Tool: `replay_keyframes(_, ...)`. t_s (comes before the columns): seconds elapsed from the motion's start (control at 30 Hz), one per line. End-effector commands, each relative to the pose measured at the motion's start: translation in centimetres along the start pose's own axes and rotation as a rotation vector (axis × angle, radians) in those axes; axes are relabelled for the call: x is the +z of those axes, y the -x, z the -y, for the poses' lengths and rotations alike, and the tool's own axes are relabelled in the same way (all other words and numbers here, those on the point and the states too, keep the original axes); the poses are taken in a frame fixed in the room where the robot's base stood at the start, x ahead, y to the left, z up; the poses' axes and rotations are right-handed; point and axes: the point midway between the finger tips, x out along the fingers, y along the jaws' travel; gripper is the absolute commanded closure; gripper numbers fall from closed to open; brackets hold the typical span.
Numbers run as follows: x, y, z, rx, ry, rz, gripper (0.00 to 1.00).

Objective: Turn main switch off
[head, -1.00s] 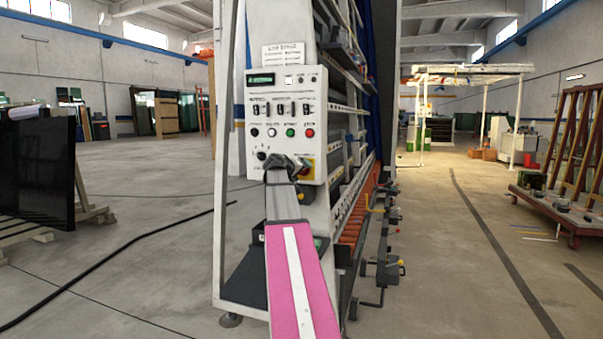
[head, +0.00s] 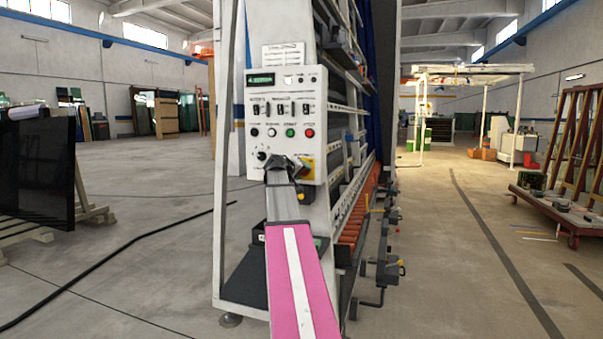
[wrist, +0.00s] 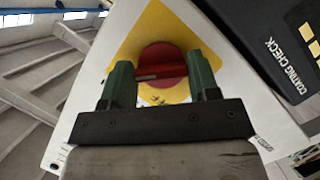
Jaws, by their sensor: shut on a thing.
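The main switch is a round red knob (wrist: 163,66) on a yellow plate (wrist: 150,30) in the wrist view. Its pale marker lies nearly level across that picture. In the head view, the yellow plate (head: 307,173) shows at the lower right of the white control panel (head: 262,110), with the knob mostly hidden by my gripper (head: 298,167). In the wrist view, the green fingers of my gripper (wrist: 160,82) stand on either side of the knob and are shut on it.
The panel carries a small display (head: 259,79), several switches and a row of round buttons. A dark box labelled "COATING CHECK" (wrist: 265,40) is close to the right of my gripper in the wrist view. Open floor lies left of the machine.

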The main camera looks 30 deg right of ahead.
Motion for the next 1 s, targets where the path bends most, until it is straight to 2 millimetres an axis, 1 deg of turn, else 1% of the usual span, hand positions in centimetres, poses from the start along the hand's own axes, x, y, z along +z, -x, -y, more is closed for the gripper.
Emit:
replay_keyframes(0.27, -0.01, 0.04, 0.11, 0.075, 0.183, 0.000, 0.68)
replay_keyframes(1.0, 0.15, 0.02, 0.28, 0.344, 0.833, 0.000, 0.68)
